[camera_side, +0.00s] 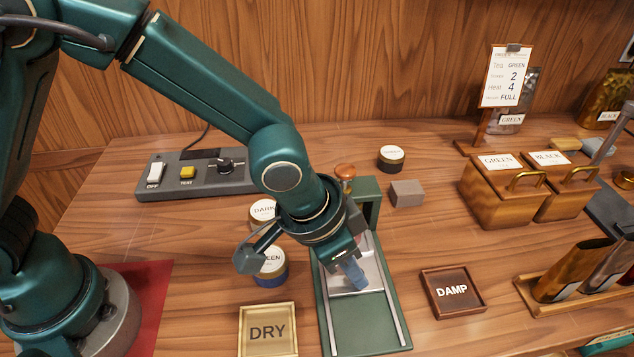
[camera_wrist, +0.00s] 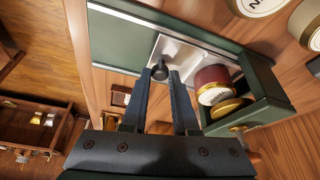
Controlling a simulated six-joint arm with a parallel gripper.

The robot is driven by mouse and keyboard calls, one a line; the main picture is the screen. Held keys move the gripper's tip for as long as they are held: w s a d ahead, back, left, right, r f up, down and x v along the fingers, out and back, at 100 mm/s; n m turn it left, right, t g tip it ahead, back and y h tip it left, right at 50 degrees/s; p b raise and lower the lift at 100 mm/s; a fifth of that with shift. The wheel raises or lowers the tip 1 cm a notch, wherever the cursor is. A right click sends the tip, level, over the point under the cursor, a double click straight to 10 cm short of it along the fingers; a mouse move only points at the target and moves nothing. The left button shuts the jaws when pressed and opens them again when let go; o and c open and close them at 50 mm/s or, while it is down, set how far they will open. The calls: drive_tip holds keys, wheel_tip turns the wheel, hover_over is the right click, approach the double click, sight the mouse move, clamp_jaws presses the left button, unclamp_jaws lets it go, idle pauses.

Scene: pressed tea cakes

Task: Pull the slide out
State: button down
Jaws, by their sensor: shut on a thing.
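The slide (camera_side: 371,272) is a pale metal plate between two rails on the green press base (camera_side: 368,336). In the wrist view the slide (camera_wrist: 192,50) carries a dark round knob (camera_wrist: 160,71) near one end. My gripper (camera_side: 354,278) points down at the slide; in the wrist view its fingertips (camera_wrist: 160,78) are shut on the knob, one on each side. A maroon and brass round piece (camera_wrist: 211,78) is at the slide's other end, by the green press frame (camera_wrist: 262,100). My gripper hides the knob in the side view.
A DRY tray (camera_side: 268,306) lies left of the base and a DAMP tray (camera_side: 452,312) right of it. Round tins, including a blue one (camera_side: 271,281), stand close on the left. A grey block (camera_side: 407,193) is behind right. The base's front part is bare.

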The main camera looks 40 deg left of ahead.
drive_tip(key=s+d, duration=0.5)
drive_tip(key=shift+s+d, duration=0.25)
drive_tip(key=shift+s, duration=0.05)
drive_tip(key=c, duration=0.7)
unclamp_jaws()
drive_tip(key=v, duration=0.5)
